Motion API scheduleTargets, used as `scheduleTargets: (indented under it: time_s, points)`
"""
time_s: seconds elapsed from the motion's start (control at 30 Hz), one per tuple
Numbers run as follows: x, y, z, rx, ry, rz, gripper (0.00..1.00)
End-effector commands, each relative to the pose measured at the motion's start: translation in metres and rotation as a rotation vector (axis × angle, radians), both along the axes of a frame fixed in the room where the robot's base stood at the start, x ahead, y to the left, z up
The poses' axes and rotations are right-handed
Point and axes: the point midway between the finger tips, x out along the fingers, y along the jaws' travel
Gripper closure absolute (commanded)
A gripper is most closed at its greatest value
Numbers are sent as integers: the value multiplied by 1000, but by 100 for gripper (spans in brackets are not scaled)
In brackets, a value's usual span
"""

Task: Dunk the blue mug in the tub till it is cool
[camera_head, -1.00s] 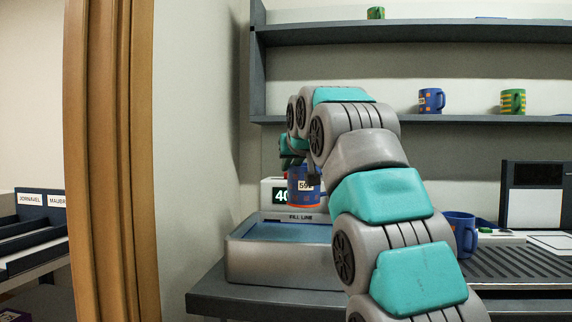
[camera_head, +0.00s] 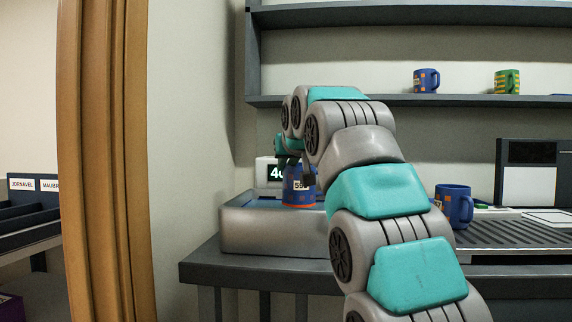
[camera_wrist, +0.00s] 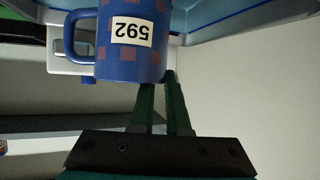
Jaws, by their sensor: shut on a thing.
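The blue mug (camera_head: 299,190) has orange marks and a white label, which reads 592 in the wrist view (camera_wrist: 118,50). My gripper (camera_head: 291,158) is shut on it and holds it over the tub (camera_head: 262,232), with its base about level with the near rim. The gripper's green fingers (camera_wrist: 163,88) meet the mug's side in the wrist view. The mug looks upright in the head view. The tub is grey, and only a thin strip of its blue inside shows. I cannot tell whether the mug touches the water.
A white display (camera_head: 268,172) behind the tub is partly hidden by the mug. A second blue mug (camera_head: 455,205) stands on the counter to the right, near a dark ribbed rack (camera_head: 510,232). A blue mug (camera_head: 426,80) and a green one (camera_head: 507,81) sit on the shelf.

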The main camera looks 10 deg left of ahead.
Motion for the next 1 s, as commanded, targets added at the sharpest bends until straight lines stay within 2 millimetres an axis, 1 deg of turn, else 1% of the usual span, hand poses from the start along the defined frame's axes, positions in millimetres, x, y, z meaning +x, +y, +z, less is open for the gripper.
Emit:
scheduleTargets:
  time_s: [0.03, 0.7, 0.83, 1.0]
  points:
    - [0, 0, -8, 1, -2, 0, 100]
    - [1, 0, -68, 0, 0, 0, 100]
    - [1, 0, -73, 1, -2, 1, 100]
    - [0, 0, -75, 1, -2, 1, 100]
